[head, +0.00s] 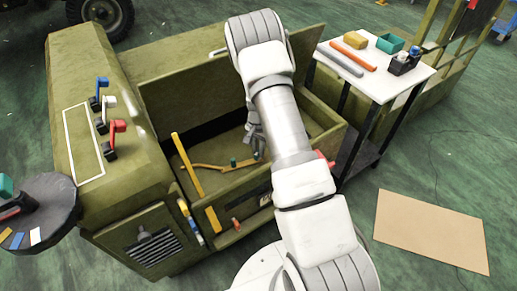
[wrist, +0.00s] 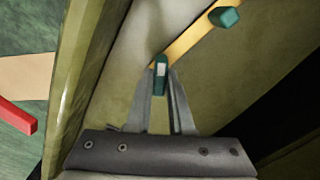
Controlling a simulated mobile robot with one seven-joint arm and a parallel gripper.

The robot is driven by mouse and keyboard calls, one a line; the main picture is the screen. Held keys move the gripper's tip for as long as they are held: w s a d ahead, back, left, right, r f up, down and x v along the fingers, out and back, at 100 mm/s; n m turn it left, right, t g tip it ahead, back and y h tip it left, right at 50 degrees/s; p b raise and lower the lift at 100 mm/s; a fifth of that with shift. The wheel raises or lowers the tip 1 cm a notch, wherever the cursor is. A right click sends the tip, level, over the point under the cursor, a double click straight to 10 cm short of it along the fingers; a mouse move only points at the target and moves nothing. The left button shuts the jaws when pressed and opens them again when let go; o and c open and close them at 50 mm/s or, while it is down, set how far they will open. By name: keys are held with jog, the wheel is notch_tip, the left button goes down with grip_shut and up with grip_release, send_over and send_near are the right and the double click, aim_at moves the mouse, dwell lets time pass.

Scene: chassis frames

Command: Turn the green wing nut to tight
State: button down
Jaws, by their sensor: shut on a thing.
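The green wing nut (wrist: 161,75) is a teal piece with a pale face, at the end of a yellow strip (wrist: 190,40) in the wrist view. My gripper (wrist: 161,70) is shut on it, one finger on each side. A second teal knob (wrist: 224,17) sits farther along the strip, apart from my fingers. In the head view my gripper (head: 257,150) reaches down into the open green chassis bay (head: 215,180). There the strip (head: 208,167) and the second knob (head: 233,162) show, while the held nut is hidden by my gripper.
The bay's wall (wrist: 85,75) stands close beside my fingers. A red handle (wrist: 17,117) sticks out beyond it. A yellow bar (head: 187,165) stands at the bay's left. Blue, white and red levers (head: 116,128) stand on the hood. A white side table (head: 420,75) holds tools.

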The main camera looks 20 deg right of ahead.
jog(key=shift+m, duration=1.5)
jog(key=c, duration=0.8)
grip_release()
jog(key=shift+r, duration=0.15)
notch_tip(320, 180, up, 17)
jog(key=p, duration=0.5)
jog(key=shift+r, duration=0.1)
